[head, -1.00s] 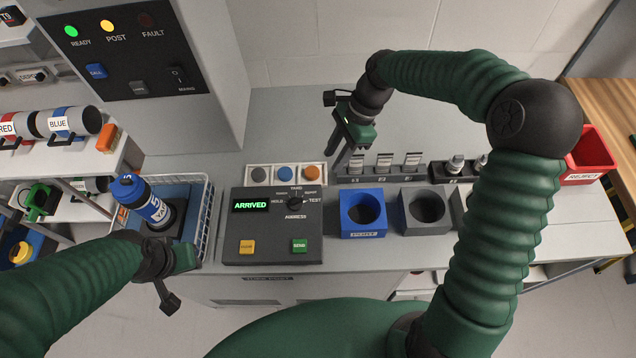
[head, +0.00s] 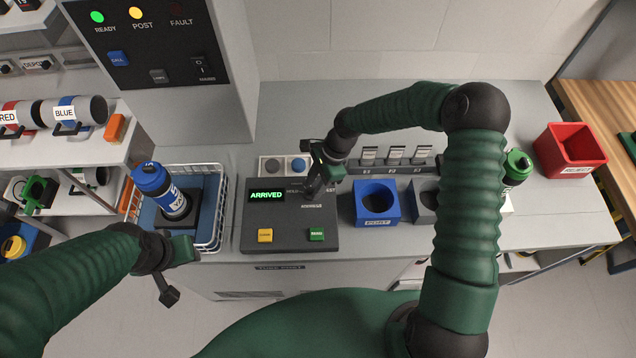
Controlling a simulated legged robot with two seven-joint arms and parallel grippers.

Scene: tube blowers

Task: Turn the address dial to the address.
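The control box (head: 262,234) stands on the counter. Its display (head: 267,196) reads ARRIVED in green. The address dial sits at the box's upper right and is now hidden behind my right gripper (head: 312,186). My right gripper points down over that spot; whether its fingers touch the dial, or are open or shut, I cannot tell. Below are a yellow button (head: 265,235) and a green SEND button (head: 316,234). My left gripper (head: 175,268) is low at left, in front of the wire basket, away from the box; its fingers are not clear.
A blue-capped canister (head: 160,187) stands tilted in the wire basket (head: 207,243) at left. Right of the box are a blue holder (head: 362,213) and a grey holder (head: 420,211), partly behind my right arm. A red bin (head: 570,150) stands far right.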

